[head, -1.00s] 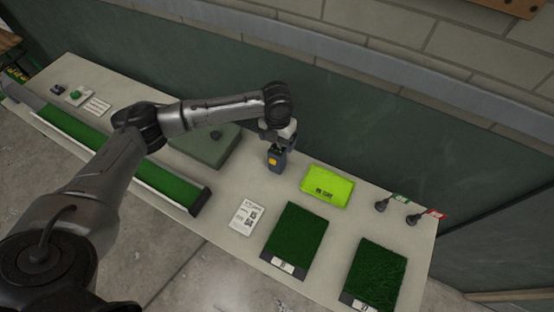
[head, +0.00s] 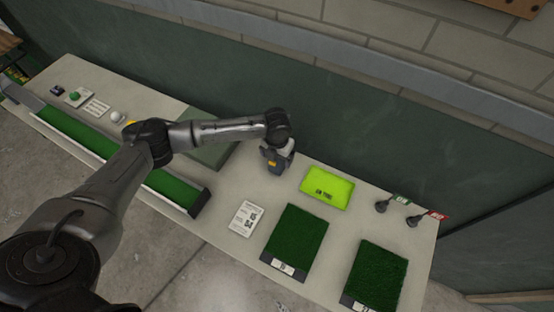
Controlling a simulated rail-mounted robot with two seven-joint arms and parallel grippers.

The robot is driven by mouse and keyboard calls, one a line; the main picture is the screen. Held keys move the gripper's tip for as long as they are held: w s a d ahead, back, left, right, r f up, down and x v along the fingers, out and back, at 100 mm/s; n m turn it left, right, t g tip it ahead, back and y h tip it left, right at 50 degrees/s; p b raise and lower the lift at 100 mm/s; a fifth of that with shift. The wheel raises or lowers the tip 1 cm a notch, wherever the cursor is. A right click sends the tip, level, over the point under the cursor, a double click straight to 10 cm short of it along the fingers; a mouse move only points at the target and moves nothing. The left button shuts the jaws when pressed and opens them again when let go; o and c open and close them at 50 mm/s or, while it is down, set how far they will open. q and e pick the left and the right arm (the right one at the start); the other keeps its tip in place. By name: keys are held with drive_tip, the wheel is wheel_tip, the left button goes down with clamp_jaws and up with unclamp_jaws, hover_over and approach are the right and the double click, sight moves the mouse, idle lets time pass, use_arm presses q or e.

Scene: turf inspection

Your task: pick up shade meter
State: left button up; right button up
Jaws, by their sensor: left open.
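The shade meter, which I take to be the small dark grey-blue device with a yellow-orange patch (head: 272,164), stands upright on the pale bench (head: 222,222), left of the bright green tray. My left gripper (head: 276,158) is open and down at the device's upper part, its fingers beside it. The gripper hides the top of the device, and I cannot tell whether the fingers touch it. My right gripper is not in view.
The lime tray (head: 327,188) lies close on the right. Two turf squares (head: 294,240) (head: 376,272) and a printed card (head: 246,218) lie in front. Two dark stands with tags (head: 383,205) are at the right end. A grey-green case (head: 212,150) is partly behind my arm.

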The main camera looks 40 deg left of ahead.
use_arm(q)
drive_tip(key=shift+c, duration=0.4)
drive_tip(key=c, duration=1)
drive_tip(key=shift+c, duration=0.3)
drive_tip(key=shift+r, duration=0.15)
